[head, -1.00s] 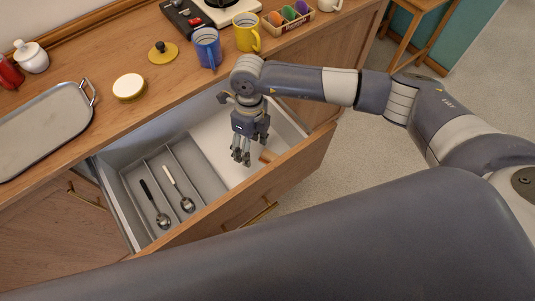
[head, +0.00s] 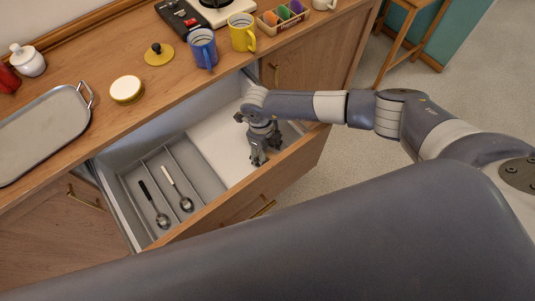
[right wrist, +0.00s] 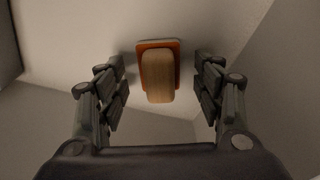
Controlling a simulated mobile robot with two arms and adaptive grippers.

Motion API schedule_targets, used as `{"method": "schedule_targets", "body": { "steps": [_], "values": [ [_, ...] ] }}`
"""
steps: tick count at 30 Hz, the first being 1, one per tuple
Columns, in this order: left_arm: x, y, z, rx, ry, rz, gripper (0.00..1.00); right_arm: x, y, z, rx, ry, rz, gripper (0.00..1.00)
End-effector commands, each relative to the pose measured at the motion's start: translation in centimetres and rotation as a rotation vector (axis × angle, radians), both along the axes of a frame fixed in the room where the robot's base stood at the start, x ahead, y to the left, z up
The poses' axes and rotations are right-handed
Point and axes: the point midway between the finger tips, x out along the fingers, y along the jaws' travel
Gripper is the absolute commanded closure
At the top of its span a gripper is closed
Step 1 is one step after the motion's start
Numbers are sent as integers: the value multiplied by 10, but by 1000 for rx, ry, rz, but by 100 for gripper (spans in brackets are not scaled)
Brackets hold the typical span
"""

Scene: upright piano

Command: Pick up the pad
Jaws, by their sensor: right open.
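The pad (right wrist: 159,80) shows in the right wrist view as a wooden block on an orange base, lying on the pale drawer floor. In the head view it is hidden behind my right gripper. My right gripper (head: 259,160) is inside the open drawer (head: 222,137), in its right compartment, pointing down. In the right wrist view the right gripper (right wrist: 154,72) is open, with one finger on each side of the pad and a gap to it on both sides. My left gripper is out of view.
Two spoons (head: 162,220) (head: 186,204) lie in the drawer's left compartments. The drawer front and walls enclose my right gripper.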

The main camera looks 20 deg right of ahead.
Motion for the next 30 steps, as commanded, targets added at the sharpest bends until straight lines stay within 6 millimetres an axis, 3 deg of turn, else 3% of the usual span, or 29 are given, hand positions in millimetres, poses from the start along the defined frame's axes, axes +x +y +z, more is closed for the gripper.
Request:
{"method": "schedule_targets", "body": {
  "steps": [8,15,25,30],
  "values": [
    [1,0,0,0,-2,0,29,0,0,-4,1,-1,1,38],
    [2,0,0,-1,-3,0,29,0,0,-4,1,-1,0,86],
    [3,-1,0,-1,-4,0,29,0,0,-2,1,-1,0,86],
    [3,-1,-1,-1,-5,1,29,1,0,18,3,-4,0,86]
  ]
}}
